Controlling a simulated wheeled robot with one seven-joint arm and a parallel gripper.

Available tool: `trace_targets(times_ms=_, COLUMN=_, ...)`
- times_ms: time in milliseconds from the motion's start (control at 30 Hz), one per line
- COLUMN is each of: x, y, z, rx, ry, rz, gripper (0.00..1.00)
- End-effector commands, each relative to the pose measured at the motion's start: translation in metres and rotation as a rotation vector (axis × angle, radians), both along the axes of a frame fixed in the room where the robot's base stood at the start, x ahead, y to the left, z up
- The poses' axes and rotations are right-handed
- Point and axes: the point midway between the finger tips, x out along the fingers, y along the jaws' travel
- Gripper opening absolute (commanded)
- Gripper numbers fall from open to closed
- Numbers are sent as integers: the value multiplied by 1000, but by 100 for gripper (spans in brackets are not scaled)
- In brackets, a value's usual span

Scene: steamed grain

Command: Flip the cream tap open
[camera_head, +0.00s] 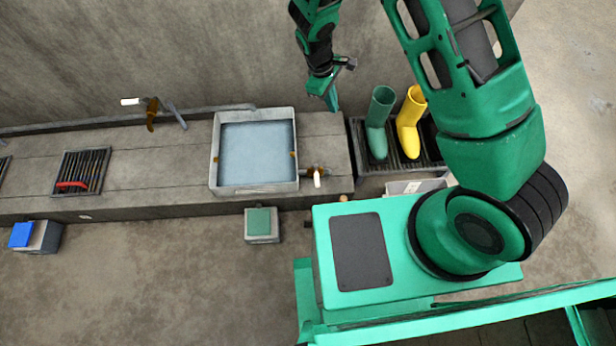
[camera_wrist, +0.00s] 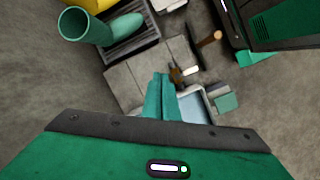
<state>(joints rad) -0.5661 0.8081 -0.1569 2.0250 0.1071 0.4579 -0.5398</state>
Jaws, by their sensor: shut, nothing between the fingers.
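A tap with a whitish, cream-looking handle (camera_head: 317,178) sits at the right side of the basin, low on its front corner. In the wrist view its pale handle (camera_wrist: 191,71) shows just beyond my fingers, with a brown body beside it. Another tap with a brown body and a pale handle (camera_head: 130,101) is on the wall pipe at the left. I cannot tell for sure which is the cream one. My gripper (camera_head: 332,100) is shut and empty, in the air near the basin's back right corner, apart from both taps. Its fingers (camera_wrist: 162,97) point down in the wrist view.
The basin (camera_head: 217,150) of water stands on a concrete bench (camera_head: 130,165). A green boot (camera_head: 377,135) and a yellow boot (camera_head: 410,125) stand on a rack at right. A grate (camera_head: 97,170) with a red item lies left. Small boxes (camera_head: 262,238) stand on the floor.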

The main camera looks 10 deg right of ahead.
Motion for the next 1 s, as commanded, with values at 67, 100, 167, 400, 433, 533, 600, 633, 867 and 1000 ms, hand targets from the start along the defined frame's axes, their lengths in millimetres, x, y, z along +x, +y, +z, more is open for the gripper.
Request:
trace_targets(times_ms=67, x=-8, y=23, z=-38, rx=-9, ry=23, rz=91, gripper=0)
trace_targets(times_ms=100, x=-12, y=34, z=-55, rx=-11, ry=32, rz=136, gripper=0)
trace_targets(times_ms=167, x=-20, y=49, z=-82, rx=-15, ry=46, rz=203, gripper=0)
trace_targets(times_ms=400, x=-61, y=94, z=-179, rx=-25, ry=93, rz=438, gripper=0)
trace_targets(times_ms=433, x=-65, y=97, z=-188, rx=-25, ry=98, rz=462, gripper=0)
trace_targets(times_ms=533, x=-79, y=105, z=-212, rx=-27, ry=110, rz=520, gripper=0)
trace_targets(times_ms=600, x=-85, y=108, z=-223, rx=-27, ry=116, rz=547, gripper=0)
trace_targets(times_ms=633, x=-87, y=109, z=-227, rx=-27, ry=118, rz=556, gripper=0)
trace_targets(times_ms=867, x=-90, y=112, z=-233, rx=-27, ry=120, rz=573, gripper=0)
trace_targets(times_ms=1000, x=-90, y=112, z=-233, rx=-26, ry=120, rz=572, gripper=0)
